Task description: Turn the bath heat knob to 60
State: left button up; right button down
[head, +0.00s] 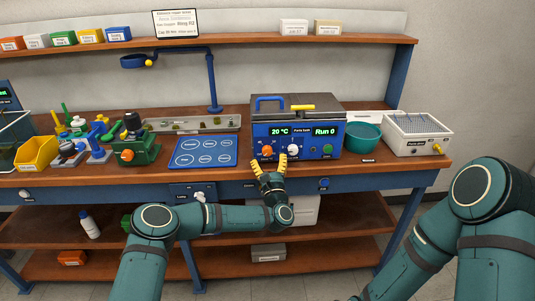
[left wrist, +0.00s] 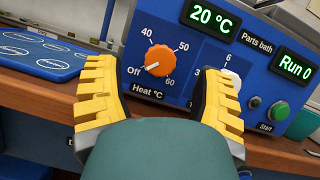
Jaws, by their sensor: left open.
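The orange heat knob (head: 267,151) is on the front of the blue parts bath (head: 322,151). The bath display (left wrist: 212,18) reads 20 °C. My left gripper (head: 270,163) is open in front of the panel. In the left wrist view its yellow fingers (left wrist: 158,85) stand apart to either side of the knob, with nothing visible between them. Contact with the panel cannot be judged. My right gripper is out of view.
A white dial (left wrist: 232,77) sits right of the heat knob, partly behind the right finger. A green Start button (left wrist: 279,111) and the Run 0 display (left wrist: 295,66) are farther right. A blue mat (head: 205,151) lies left of the bath and a teal bowl (head: 363,137) right of it.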

aim_at(268, 153)
pick_arm(q)
jog(key=shift+x, duration=1.75)
grip_shut()
